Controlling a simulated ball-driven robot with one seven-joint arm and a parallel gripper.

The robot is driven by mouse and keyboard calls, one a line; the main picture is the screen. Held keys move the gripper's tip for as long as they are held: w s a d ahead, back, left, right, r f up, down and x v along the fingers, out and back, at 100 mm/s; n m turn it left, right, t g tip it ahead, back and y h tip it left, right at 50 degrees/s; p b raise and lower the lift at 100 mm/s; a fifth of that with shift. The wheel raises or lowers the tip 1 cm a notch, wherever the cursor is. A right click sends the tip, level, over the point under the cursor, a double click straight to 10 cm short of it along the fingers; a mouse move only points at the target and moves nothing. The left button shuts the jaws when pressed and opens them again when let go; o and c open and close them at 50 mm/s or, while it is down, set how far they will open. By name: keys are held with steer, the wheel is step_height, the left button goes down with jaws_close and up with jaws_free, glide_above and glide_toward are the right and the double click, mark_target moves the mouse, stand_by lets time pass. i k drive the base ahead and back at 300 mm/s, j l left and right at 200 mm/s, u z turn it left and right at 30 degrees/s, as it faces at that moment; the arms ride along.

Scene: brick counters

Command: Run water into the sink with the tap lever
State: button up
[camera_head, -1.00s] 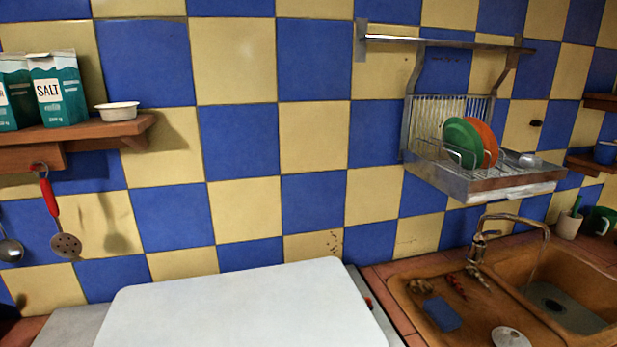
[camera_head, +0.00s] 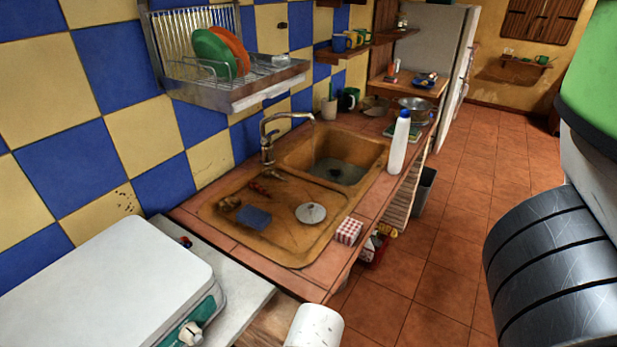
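The metal tap (camera_head: 267,152) stands upright at the wall side of the sink, with its curved spout (camera_head: 290,116) reaching over the basin. A small lever seems to sit on the tap body, but it is too small to tell its position. The brown sink (camera_head: 363,149) has a deep basin at the far end and a drainboard nearer me. The basin's bottom looks dark grey, and I cannot tell whether water is running. My gripper is out of view. Parts of my own arm fill the right edge.
A blue sponge (camera_head: 254,217) and a round metal lid (camera_head: 310,213) lie on the drainboard. A white bottle (camera_head: 398,142) and a checkered box (camera_head: 348,231) stand along the counter's front edge. The dish rack (camera_head: 230,92) hangs above. The tiled floor (camera_head: 455,215) is open to the right.

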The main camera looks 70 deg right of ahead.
mark_target(267, 138)
steer(key=z, duration=1.6)
